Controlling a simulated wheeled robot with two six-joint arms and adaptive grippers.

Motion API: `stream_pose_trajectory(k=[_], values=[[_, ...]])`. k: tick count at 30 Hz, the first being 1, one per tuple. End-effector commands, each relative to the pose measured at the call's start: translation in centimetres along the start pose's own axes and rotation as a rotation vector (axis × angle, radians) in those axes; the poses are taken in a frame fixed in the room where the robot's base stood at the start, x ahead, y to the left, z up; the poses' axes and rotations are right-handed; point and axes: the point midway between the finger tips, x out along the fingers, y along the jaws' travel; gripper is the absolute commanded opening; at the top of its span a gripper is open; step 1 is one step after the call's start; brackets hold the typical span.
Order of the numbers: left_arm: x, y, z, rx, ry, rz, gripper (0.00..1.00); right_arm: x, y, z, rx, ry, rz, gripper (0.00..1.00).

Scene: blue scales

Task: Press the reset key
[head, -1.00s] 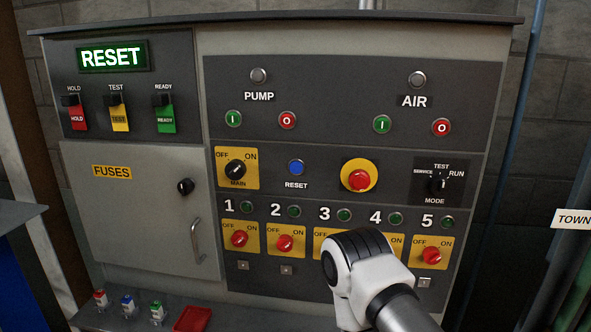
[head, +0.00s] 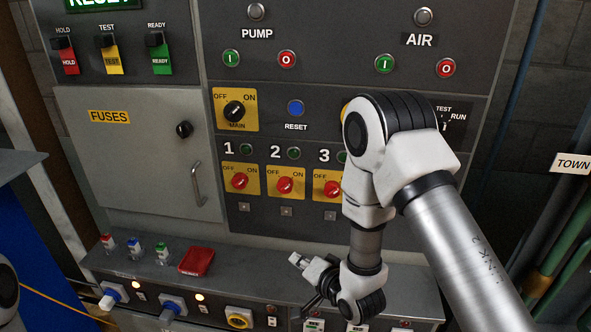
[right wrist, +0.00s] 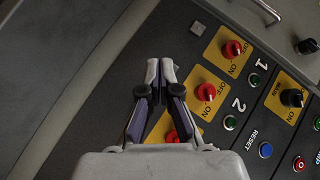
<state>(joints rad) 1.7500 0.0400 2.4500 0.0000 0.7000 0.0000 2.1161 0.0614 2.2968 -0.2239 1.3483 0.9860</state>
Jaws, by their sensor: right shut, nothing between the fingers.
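The reset key is a round blue button (head: 295,108) above the label RESET, right of the yellow MAIN switch (head: 234,112). It also shows in the right wrist view as a blue button (right wrist: 265,149) at lower right. My right gripper (head: 295,259) is shut and empty, in front of the panel's lower part and well below the blue button in the picture. In the right wrist view its fingertips (right wrist: 160,68) meet, apart from the button. My left gripper is not in view.
Red rotary switches (head: 285,185) sit below the button. My right arm hides most of the yellow-ringed red button and switches 4 and 5. A lower ledge carries a red tray (head: 197,261) and small coloured items. The fuse door (head: 140,160) has a protruding handle (head: 197,184).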

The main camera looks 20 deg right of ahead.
Motion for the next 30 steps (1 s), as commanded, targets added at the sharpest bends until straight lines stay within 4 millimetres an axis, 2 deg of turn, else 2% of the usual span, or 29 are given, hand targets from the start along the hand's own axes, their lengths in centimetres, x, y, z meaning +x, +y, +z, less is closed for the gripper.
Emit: stream_pose_trajectory(k=[1, 8, 12, 16, 18, 21, 30], values=[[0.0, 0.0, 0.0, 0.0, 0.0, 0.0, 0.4, 0.2, -2.3, -1.5, 0.007, 0.029, -0.056, 0.0], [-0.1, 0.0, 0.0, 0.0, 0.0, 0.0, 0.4, -0.6, -12.1, -7.4, 0.011, 0.14, -0.29, 0.0], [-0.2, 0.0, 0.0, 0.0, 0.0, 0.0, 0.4, -2.3, -17.9, -10.8, -0.017, 0.202, -0.407, 0.0], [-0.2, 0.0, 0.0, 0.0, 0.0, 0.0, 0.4, -4.3, -22.3, -13.4, -0.036, 0.254, -0.489, 0.0], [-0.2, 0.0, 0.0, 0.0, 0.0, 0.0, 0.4, -5.2, -23.9, -14.3, -0.042, 0.273, -0.518, 0.0], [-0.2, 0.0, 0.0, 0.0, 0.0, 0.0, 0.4, -6.0, -25.1, -15.0, -0.048, 0.289, -0.543, 0.0], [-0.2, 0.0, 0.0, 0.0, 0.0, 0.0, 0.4, -6.2, -25.5, -15.2, -0.05, 0.293, -0.549, 0.0]])
